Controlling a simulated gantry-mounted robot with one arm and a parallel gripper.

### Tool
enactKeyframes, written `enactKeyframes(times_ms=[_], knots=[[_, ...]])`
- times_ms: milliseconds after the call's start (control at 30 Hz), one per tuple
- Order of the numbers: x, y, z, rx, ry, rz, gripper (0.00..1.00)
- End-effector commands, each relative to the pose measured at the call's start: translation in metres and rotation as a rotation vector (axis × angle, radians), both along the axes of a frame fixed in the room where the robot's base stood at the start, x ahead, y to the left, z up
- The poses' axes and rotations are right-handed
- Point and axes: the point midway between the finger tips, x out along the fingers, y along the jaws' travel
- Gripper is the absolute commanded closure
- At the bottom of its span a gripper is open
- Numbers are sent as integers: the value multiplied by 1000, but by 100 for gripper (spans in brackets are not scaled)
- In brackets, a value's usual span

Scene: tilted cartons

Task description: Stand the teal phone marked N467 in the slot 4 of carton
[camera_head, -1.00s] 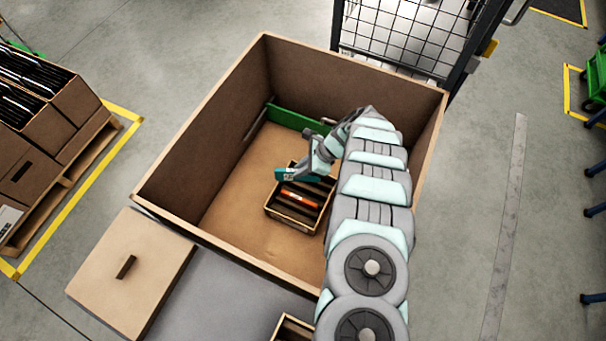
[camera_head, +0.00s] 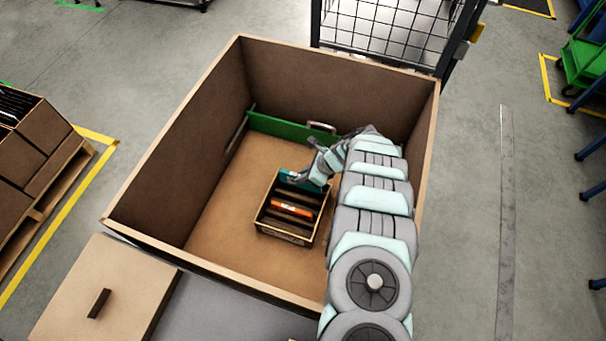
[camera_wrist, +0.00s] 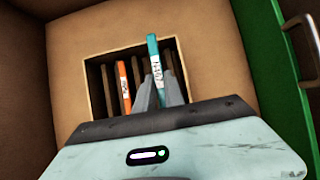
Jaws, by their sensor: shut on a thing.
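The teal phone (camera_wrist: 156,62) with a white label is between the fingers of my gripper (camera_wrist: 160,88) in the wrist view. My gripper is shut on it and holds it at the slotted carton. The phone (camera_head: 298,179) also shows at the carton's far end in the head view, by my gripper (camera_head: 312,180). The small slotted carton (camera_head: 278,237) sits on the floor of a large box. An orange phone (camera_head: 292,209) stands in one of its slots; it also shows left of the teal phone in the wrist view (camera_wrist: 123,86). Whether the teal phone's lower end is inside a slot is hidden.
The large brown box (camera_head: 190,110) has high walls around the carton. A green panel (camera_head: 280,130) with a handle lies along its far side. Bare box floor (camera_head: 225,200) is free left of the carton. A lid-like board (camera_head: 105,290) lies at front left.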

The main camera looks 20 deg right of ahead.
Motion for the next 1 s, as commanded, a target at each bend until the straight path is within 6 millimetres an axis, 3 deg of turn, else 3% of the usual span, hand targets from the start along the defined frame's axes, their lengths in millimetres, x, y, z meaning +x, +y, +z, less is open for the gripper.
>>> enactKeyframes(times_ms=[1000], knots=[[1, 1, -72, 0, -1, 3, 100]])
